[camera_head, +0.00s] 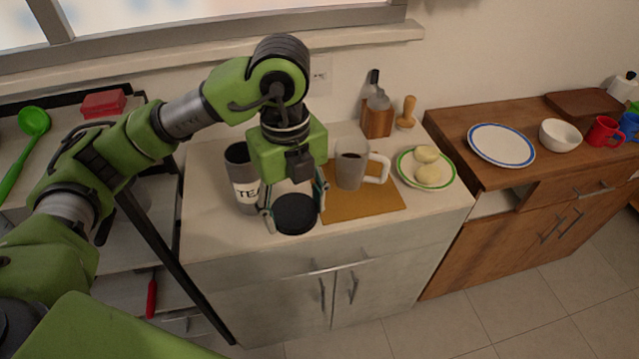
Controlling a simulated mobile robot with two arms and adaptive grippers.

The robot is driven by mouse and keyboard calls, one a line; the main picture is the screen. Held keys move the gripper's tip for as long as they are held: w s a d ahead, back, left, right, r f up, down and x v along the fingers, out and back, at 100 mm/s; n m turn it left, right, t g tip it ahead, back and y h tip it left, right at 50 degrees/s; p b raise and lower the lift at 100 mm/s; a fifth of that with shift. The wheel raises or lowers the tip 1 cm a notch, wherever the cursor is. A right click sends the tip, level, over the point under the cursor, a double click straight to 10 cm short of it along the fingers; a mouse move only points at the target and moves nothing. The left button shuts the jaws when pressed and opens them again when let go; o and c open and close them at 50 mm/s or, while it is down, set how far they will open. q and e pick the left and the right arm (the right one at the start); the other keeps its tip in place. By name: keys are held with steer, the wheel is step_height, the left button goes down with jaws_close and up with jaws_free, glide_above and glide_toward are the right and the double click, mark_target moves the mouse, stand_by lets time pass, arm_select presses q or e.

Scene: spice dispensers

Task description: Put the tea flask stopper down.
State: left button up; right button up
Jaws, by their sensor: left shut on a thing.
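The tea flask (240,172), a dark grey cylinder with a white TEA label, stands upright on the white counter with its dark top open. The tea flask stopper (295,213), a round black disc, is between the fingers of my left gripper (294,208), which is shut on it. The stopper is low over the front part of the counter, in front and to the right of the flask. I cannot tell whether it touches the counter. My right gripper is not in view.
A mug (349,170) stands on an orange-brown mat (365,207) just right of my left gripper. A green-rimmed plate (441,181) with buns is farther right. A utensil holder (376,122) stands by the wall. The counter left of the stopper, towards its front edge (222,253), is clear.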

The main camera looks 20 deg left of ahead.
arm_select(q)
steer(key=shift+s+d+f+m, duration=0.25)
steer(key=shift+s+f+m, duration=0.15)
steer(key=shift+m, duration=0.2)
steer(key=w+a+f, duration=0.1)
steer(key=w+f, duration=0.2)
steer(key=w, duration=0.1)
steer(key=w+a+f+p, duration=0.1)
steer(key=w+a+f, duration=0.1)
steer(key=w+f, duration=0.1)
steer(key=w+a+f+p, duration=0.1)
steer(key=w+f, duration=0.2)
steer(key=w, duration=0.2)
steer(key=shift+a, duration=0.35)
steer(key=shift+w+a+f, duration=0.1)
steer(key=shift+w+f, duration=0.1)
step_height(320, 180, down, 3)
steer(key=shift+w+p, duration=0.15)
steer(key=shift+p, duration=0.7)
steer(key=shift+a+f, duration=0.1)
steer(key=shift+f, duration=0.15)
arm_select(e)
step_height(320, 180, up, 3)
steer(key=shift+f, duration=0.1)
